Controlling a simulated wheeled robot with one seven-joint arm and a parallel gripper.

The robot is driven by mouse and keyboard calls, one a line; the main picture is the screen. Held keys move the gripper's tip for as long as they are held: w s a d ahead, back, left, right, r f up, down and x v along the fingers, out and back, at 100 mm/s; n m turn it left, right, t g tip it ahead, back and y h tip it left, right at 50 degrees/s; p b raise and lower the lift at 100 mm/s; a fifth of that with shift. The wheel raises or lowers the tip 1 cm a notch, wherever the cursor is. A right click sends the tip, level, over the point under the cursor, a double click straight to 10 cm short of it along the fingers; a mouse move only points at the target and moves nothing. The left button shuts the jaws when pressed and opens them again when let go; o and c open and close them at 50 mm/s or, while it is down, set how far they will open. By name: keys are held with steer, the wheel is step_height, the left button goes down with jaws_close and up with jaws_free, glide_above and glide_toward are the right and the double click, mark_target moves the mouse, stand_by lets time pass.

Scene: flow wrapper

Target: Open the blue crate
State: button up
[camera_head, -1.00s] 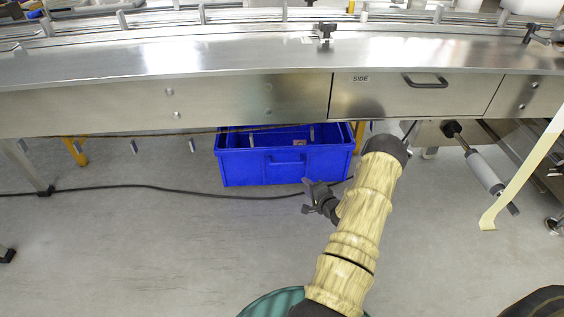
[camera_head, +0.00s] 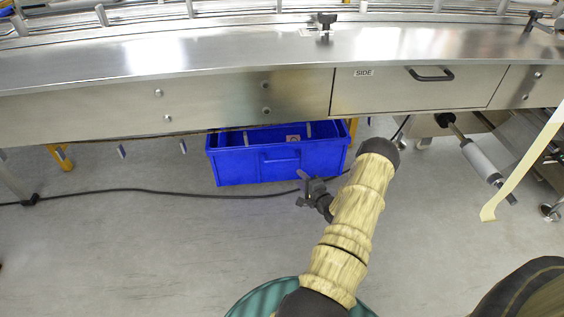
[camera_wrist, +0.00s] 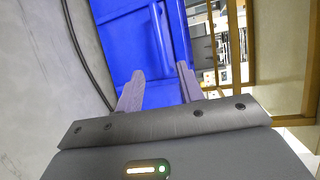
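The blue crate (camera_head: 235,166) sits on the floor under the steel machine table, with its handle side facing me. Its upper back part is hidden by the table edge, and a small label shows inside it. My gripper (camera_head: 303,187) is near the crate's front right corner, apart from it as far as I can tell. In the wrist view the crate (camera_wrist: 125,30) fills the upper middle, seen turned sideways. There my gripper (camera_wrist: 160,83) has its two fingers spread apart with nothing between them, pointing at the crate.
The steel table (camera_head: 120,109) overhangs the crate, with a drawer (camera_head: 410,90) marked SIDE to the right. A black cable (camera_head: 150,191) runs along the floor in front of the crate. A grey cylinder (camera_head: 485,163) hangs at the right.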

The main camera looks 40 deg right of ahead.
mark_target(282, 160)
steer(key=b+x, duration=0.7)
steer(key=x, duration=0.8)
steer(key=shift+w+d+f+b, duration=0.1)
steer(key=shift+w+d+b, duration=0.05)
steer(key=shift+w+b, duration=0.2)
jaws_close()
